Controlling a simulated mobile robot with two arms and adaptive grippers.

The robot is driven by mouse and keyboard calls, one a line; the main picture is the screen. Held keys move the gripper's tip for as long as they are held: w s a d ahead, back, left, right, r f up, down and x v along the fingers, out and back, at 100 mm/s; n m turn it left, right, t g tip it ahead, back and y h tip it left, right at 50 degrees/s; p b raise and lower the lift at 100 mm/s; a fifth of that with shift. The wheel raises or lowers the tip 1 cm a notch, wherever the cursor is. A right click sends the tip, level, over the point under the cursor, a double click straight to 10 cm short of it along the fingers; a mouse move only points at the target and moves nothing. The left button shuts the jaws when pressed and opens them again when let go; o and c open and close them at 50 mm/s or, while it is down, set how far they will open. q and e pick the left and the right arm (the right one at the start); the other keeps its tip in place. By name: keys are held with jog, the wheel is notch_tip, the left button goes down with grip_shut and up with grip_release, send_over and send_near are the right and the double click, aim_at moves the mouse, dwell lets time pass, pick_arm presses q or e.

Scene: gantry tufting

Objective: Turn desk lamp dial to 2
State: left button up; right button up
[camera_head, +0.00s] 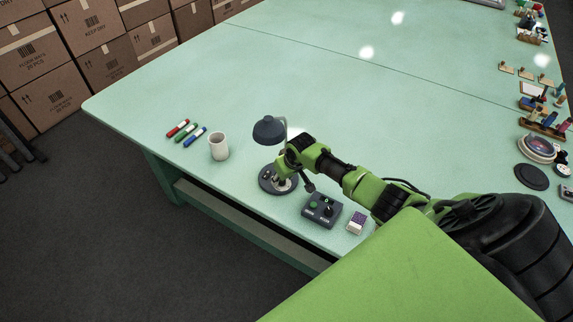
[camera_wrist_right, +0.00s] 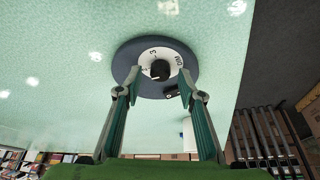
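The desk lamp (camera_head: 269,129) stands near the table's front edge, with a dark head and a round dark base (camera_head: 266,184). In the right wrist view, the lamp base (camera_wrist_right: 198,66) carries a white dial plate with a black knob (camera_wrist_right: 160,70) in its middle. My right gripper (camera_head: 283,176) is over the base. In the wrist view its fingers (camera_wrist_right: 165,92) are apart, on either side of the knob, with no contact visible. My left gripper is out of view.
A dark control box (camera_head: 321,211) with a green button and a small purple-and-white box (camera_head: 356,222) stand right of the lamp. A white mug (camera_head: 219,146) and several markers (camera_head: 187,132) are to the left. The table (camera_head: 330,75) is clear behind the lamp.

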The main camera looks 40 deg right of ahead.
jog(key=v, duration=1.1)
jog(key=shift+r, duration=0.15)
jog(key=shift+s, duration=0.1)
